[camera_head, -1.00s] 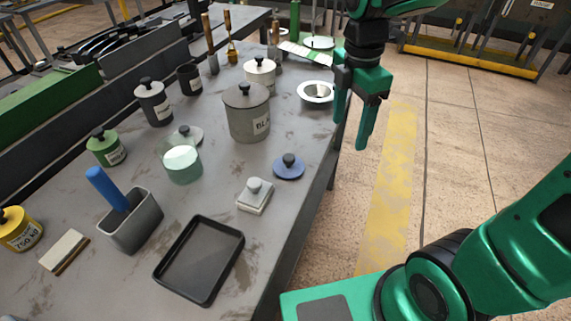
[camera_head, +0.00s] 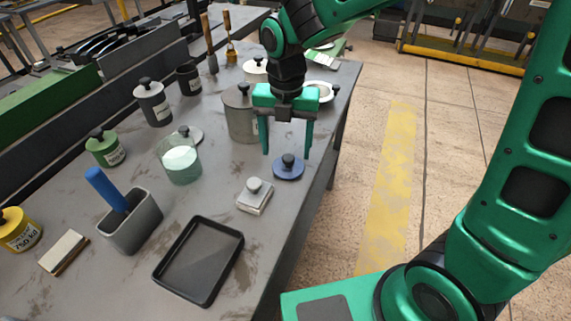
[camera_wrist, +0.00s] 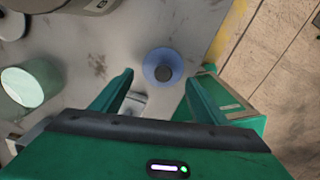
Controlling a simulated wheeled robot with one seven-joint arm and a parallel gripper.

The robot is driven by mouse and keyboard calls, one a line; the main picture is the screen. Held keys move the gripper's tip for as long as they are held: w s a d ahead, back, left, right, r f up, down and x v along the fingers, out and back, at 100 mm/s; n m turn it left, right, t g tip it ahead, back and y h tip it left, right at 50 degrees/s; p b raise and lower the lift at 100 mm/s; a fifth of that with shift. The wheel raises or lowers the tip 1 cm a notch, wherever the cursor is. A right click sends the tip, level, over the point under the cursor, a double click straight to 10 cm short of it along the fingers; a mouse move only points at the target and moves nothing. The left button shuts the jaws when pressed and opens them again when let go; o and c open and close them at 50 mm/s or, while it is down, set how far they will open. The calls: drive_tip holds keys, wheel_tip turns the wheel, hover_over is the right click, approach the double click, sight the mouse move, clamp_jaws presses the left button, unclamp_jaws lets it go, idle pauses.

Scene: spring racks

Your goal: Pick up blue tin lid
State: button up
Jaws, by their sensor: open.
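The blue tin lid (camera_head: 289,169) is a flat blue disc with a dark round knob. It lies on the grey workbench near its right edge. In the wrist view the lid (camera_wrist: 163,68) sits just beyond the fingertips, roughly between them. My gripper (camera_head: 288,154) is open and empty, fingers pointing down, above and slightly behind the lid in the head view. The gripper (camera_wrist: 158,75) also shows in the wrist view with its two green fingers spread apart. Whether the fingers touch anything cannot be told, but none appears to.
A grey lidded tin (camera_head: 240,115) stands close behind my gripper. A small block with a knob (camera_head: 254,196) lies left of the lid, near a black tray (camera_head: 198,261). A glass jar (camera_head: 181,162) stands further left. The bench's right edge is close to the lid.

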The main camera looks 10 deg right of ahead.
sight(288, 157)
drive_tip(key=shift+w+d+f, duration=0.1)
drive_tip(key=shift+d+f, duration=0.05)
drive_tip(key=shift+f, duration=1.15)
drive_tip(key=shift+d+f, duration=0.1)
drive_tip(key=shift+f, duration=1.15)
drive_tip(key=c, duration=0.7)
